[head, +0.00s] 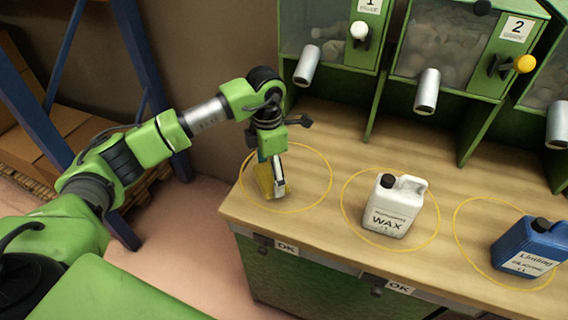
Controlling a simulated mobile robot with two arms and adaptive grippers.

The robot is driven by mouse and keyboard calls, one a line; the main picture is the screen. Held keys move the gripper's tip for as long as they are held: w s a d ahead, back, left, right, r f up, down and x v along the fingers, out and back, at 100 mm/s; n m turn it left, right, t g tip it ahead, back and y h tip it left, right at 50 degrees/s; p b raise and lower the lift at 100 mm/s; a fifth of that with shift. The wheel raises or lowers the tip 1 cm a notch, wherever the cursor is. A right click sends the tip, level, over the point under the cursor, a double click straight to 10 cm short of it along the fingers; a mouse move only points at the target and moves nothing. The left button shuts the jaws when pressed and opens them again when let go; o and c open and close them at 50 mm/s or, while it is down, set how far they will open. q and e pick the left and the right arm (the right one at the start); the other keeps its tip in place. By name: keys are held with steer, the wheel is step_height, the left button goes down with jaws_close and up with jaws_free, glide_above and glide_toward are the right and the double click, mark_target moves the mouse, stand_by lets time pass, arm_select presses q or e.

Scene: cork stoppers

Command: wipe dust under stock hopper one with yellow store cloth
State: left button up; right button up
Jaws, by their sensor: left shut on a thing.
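Stock hopper one (333,28), a green bin with a clear front and a "1" label, stands at the top of the head view. Its metal spout (307,65) hangs above the wooden bench. My left gripper (275,187) points down at the bench's left end, inside the left part of a yellow ring (331,180) below that spout. It is shut on the yellow cloth (263,181), which shows beside the fingers, low at the bench top. I cannot make out any dust. My right gripper is not in view.
A white wax jug (395,207) and a blue jug (530,247) stand in further rings to the right on the bench (340,140). Hopper two (445,45) and green dividers stand behind. The bench's front edge is close. Blue rack posts stand at left.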

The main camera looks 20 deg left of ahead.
arm_select(q)
steer(key=shift+r, duration=0.65)
steer(key=shift+s+a+r+p, duration=0.1)
steer(key=shift+r+p, duration=0.45)
steer(key=shift+r, duration=0.3)
steer(key=shift+r+p, duration=0.3)
steer(key=shift+r, duration=0.35)
